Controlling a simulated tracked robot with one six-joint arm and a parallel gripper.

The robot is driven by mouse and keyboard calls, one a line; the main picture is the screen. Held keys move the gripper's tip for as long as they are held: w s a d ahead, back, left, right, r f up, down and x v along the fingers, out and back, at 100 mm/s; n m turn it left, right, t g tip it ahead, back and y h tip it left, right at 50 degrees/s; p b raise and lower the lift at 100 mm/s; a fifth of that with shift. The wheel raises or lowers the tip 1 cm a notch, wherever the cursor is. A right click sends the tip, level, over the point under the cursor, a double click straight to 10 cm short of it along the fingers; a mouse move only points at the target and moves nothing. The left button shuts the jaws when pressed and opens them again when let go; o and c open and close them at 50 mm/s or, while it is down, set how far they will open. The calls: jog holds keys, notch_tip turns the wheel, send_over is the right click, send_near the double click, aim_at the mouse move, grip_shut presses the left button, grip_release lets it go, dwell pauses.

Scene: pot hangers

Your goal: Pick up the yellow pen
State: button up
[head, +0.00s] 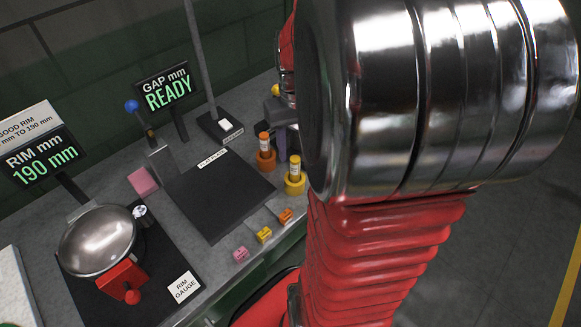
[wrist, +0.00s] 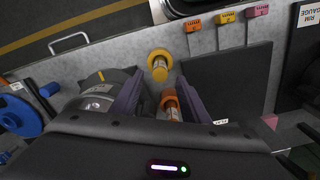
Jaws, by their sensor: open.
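The yellow pen (head: 295,166) stands upright in a yellow round holder (head: 295,184) near the bench's front edge. In the wrist view the yellow pen (wrist: 160,72) is seen nearly end-on, just beyond my fingertips. An orange pen (head: 265,140) stands in an orange holder (head: 266,160) behind it; in the wrist view this pen (wrist: 171,108) shows between my two purple fingers. My gripper (wrist: 161,77) is open and holds nothing visible. In the head view my arm hides most of the gripper. I cannot tell its exact height over the pens.
A dark mat (head: 220,195) lies left of the pens. Small orange, yellow and pink tags (head: 264,235) line the front edge. A pan (head: 98,240) sits on the rim gauge at left. A grey post (head: 205,60) and a display (head: 165,88) stand at the back.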

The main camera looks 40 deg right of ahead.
aim_at(295, 158)
jog(key=shift+f, duration=0.1)
jog(key=shift+s+f, duration=0.1)
jog(key=shift+f, duration=2.4)
jog(key=shift+c, duration=0.5)
grip_shut()
